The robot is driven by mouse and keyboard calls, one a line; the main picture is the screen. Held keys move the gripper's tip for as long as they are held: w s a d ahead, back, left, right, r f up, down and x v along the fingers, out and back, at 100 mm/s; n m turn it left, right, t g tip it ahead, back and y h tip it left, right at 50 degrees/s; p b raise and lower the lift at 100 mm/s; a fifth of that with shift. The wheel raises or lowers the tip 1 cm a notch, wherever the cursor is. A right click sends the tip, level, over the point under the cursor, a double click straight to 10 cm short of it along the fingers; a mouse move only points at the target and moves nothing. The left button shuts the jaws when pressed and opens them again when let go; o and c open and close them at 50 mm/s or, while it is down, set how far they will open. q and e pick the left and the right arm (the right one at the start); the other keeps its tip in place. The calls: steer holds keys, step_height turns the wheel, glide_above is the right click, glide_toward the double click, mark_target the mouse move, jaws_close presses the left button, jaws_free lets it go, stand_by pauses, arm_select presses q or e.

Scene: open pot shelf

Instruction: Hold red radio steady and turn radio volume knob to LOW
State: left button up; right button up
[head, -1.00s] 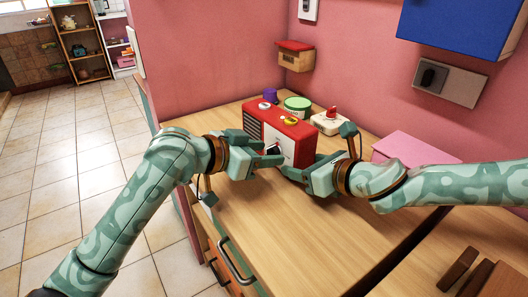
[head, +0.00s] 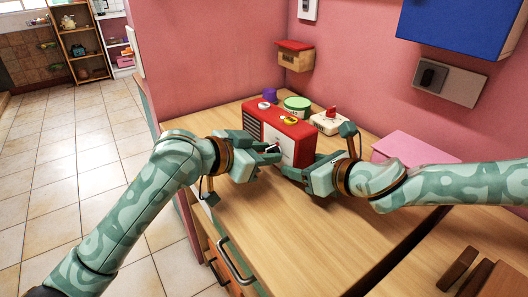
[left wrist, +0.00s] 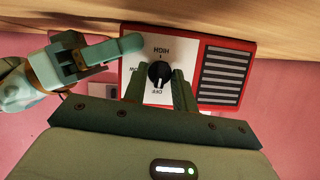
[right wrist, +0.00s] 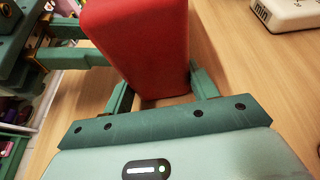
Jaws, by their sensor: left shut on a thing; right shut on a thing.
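The red radio (head: 283,128) stands on the wooden counter, with a white front panel and a striped grille. In the left wrist view its face (left wrist: 136,85) appears upside down. The black volume knob (left wrist: 159,73) sits among the labels HIGH, LOW and OFF; I cannot tell exactly where its mark points. My left gripper (left wrist: 166,82) is shut on the knob, its fingers on either side. My right gripper (right wrist: 160,92) is shut on one end of the radio's red body. Its finger also crosses the panel's edge in the left wrist view.
Behind the radio stand a green-lidded tin (head: 297,105), a purple object (head: 269,94) and a cream box with a red top (head: 328,122). A pink box (head: 415,151) lies to the right. The counter (head: 290,225) in front is clear.

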arm_select(q)
steer(key=m+t+y, duration=0.1)
steer(key=m, duration=0.1)
steer(key=shift+s+f+m+t, duration=0.1)
steer(key=shift+m+t, duration=0.3)
steer(key=m+t, duration=0.1)
steer(key=m, duration=0.1)
steer(key=shift+s+f+m+y, duration=0.1)
steer(key=shift+m+y, duration=0.2)
steer(key=m+t, duration=0.2)
steer(key=shift+d+f+m, duration=0.1)
steer(key=shift+f+m, duration=0.05)
steer(key=shift+m, duration=0.15)
steer(key=shift+s+f+m+t, duration=0.15)
steer(key=shift+m+t, duration=0.55)
steer(key=shift+m, duration=0.8)
